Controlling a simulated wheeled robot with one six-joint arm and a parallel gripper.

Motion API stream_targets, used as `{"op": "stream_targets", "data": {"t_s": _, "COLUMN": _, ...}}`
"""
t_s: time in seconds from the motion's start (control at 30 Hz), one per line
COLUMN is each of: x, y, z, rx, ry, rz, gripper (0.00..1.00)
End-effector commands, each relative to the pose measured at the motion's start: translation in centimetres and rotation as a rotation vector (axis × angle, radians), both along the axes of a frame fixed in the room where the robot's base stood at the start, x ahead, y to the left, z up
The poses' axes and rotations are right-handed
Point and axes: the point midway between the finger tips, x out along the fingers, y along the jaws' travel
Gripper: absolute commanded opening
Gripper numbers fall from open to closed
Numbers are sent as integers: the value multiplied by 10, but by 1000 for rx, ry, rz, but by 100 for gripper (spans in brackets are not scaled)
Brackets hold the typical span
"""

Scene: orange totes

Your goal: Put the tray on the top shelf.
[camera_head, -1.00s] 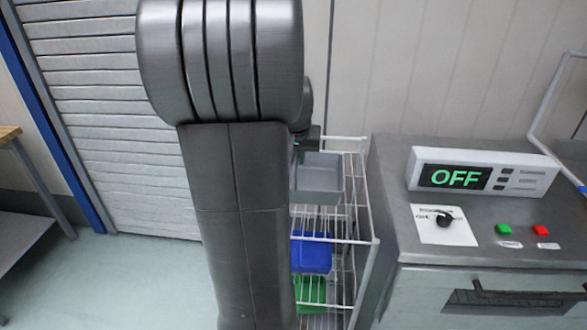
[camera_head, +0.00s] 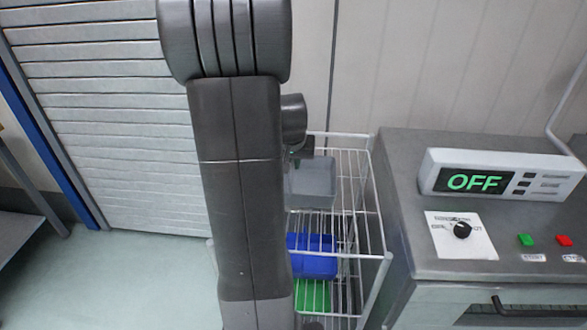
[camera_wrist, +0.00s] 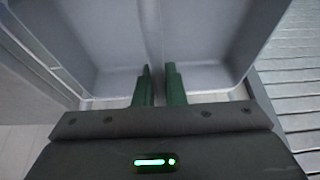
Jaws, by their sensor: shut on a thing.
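The grey tray (camera_head: 312,182) is at the upper level of the white wire rack (camera_head: 380,225), partly hidden behind my arm in the head view. In the wrist view the tray (camera_wrist: 205,35) fills the upper part of the picture, with a ridge down its middle. My gripper (camera_wrist: 159,72) is shut on its near edge, with its dark green fingers close together. In the head view only a dark part of my gripper (camera_head: 303,150) shows beside the tray. I cannot tell whether the tray touches the top shelf (camera_head: 350,185) or hangs above it.
A blue tray (camera_head: 313,262) and a green tray (camera_head: 313,296) sit on lower levels of the rack. A grey machine with an OFF display (camera_head: 473,182) stands close to the right. A slatted shutter (camera_head: 110,120) is behind on the left, with open floor before it.

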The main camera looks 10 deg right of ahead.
Motion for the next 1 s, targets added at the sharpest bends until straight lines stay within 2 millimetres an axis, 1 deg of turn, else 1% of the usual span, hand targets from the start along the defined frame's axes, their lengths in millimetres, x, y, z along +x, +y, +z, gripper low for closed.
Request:
{"op": "stream_targets", "data": {"t_s": 0.03, "x": -1, "y": 0, "z": -9, "rx": 0, "ry": 5, "rz": 0, "gripper": 0}}
{"op": "stream_targets", "data": {"t_s": 0.1, "x": 0, "y": 0, "z": -17, "rx": 0, "ry": 3, "rz": 1, "gripper": 0}}
{"op": "stream_targets", "data": {"t_s": 0.17, "x": 0, "y": 0, "z": -21, "rx": -1, "ry": 1, "rz": 1, "gripper": 0}}
{"op": "stream_targets", "data": {"t_s": 0.43, "x": 0, "y": 0, "z": -23, "rx": -1, "ry": -1, "rz": 1, "gripper": 0}}
{"op": "stream_targets", "data": {"t_s": 0.53, "x": 0, "y": 0, "z": -27, "rx": -1, "ry": -1, "rz": 1, "gripper": 0}}
{"op": "stream_targets", "data": {"t_s": 0.57, "x": 0, "y": 0, "z": -27, "rx": 0, "ry": 0, "rz": 0, "gripper": 12}}
{"op": "stream_targets", "data": {"t_s": 0.6, "x": 0, "y": 0, "z": -25, "rx": 0, "ry": 0, "rz": 0, "gripper": 20}}
{"op": "stream_targets", "data": {"t_s": 0.67, "x": 0, "y": 0, "z": -25, "rx": 0, "ry": 0, "rz": 0, "gripper": 32}}
{"op": "stream_targets", "data": {"t_s": 1.0, "x": 0, "y": 0, "z": -23, "rx": 0, "ry": 0, "rz": 0, "gripper": 32}}
